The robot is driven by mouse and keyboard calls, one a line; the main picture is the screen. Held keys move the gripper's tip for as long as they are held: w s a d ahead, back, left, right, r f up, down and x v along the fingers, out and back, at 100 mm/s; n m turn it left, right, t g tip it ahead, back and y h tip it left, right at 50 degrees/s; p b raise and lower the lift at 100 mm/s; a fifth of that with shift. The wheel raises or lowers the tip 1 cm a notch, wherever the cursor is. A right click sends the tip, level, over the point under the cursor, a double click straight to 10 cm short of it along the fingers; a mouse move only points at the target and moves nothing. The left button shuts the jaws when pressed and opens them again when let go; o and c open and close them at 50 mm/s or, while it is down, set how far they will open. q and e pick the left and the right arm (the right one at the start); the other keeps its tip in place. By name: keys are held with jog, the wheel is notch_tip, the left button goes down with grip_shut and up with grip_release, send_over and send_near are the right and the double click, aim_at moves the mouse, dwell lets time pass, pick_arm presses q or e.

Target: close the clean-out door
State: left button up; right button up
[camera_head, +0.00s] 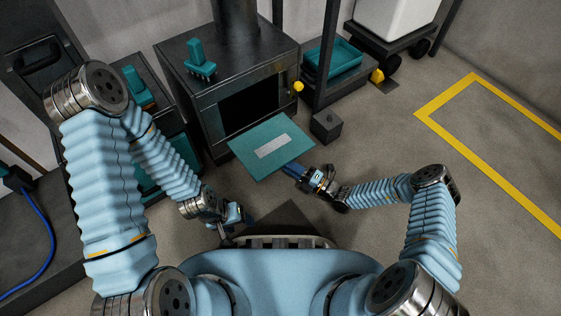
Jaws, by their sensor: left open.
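The clean-out door is a flat teal panel (245,148) with a pale grey strip. It stands open, out in front of the dark opening (250,108) of a black metal box (255,75); its hinge line is not clear. A yellow knob (298,86) is at the right of the opening. My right gripper (291,168) is at the door's near right edge, its tips partly hidden by or against the panel; I cannot tell if they touch or how wide they are. My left gripper (236,229) is open and empty, low in front of my body, apart from the door.
A teal brush (200,60) stands on the box. To the right are a teal tray (335,60), a small dark block (326,125) and a dark post (328,45). A white bin on a wheeled cart (395,17) stands behind. Floor at right, with yellow lines (437,101), is clear.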

aim_at(271, 149)
jog(key=shift+x, duration=2.3)
grip_shut()
